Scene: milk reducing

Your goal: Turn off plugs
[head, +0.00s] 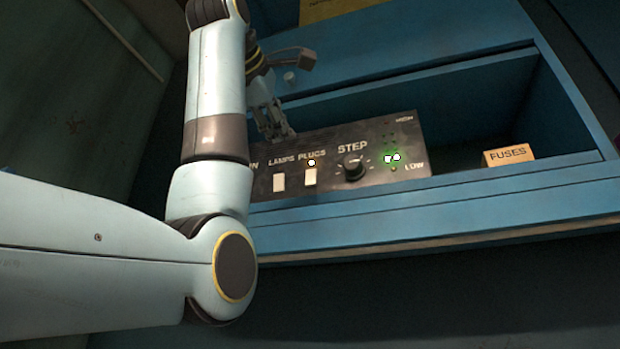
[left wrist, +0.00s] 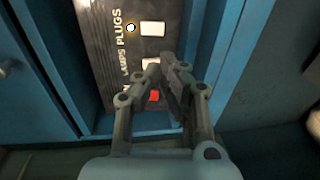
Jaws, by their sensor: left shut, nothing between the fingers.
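The black control panel (head: 330,135) stands in a blue cabinet recess. The white PLUGS switch (head: 310,177) sits under the PLUGS label, with a lit white indicator (head: 311,162) at its top. The PLUGS switch also shows in the left wrist view (left wrist: 153,29), beside its lit indicator (left wrist: 131,28). The white LAMPS switch (head: 279,182) is to its left. My left gripper (head: 282,126) is at the panel's upper left edge, partly behind my arm. In the left wrist view, its fingers (left wrist: 166,72) are shut and empty, overlapping the LAMPS switch area. My right gripper is not in view.
The STEP knob (head: 354,167) and green lit lights (head: 390,158) are right of the switches. A FUSES box (head: 508,155) stands farther right in the recess. A red part (left wrist: 154,96) shows behind my fingers. The blue ledge (head: 450,210) runs below the panel.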

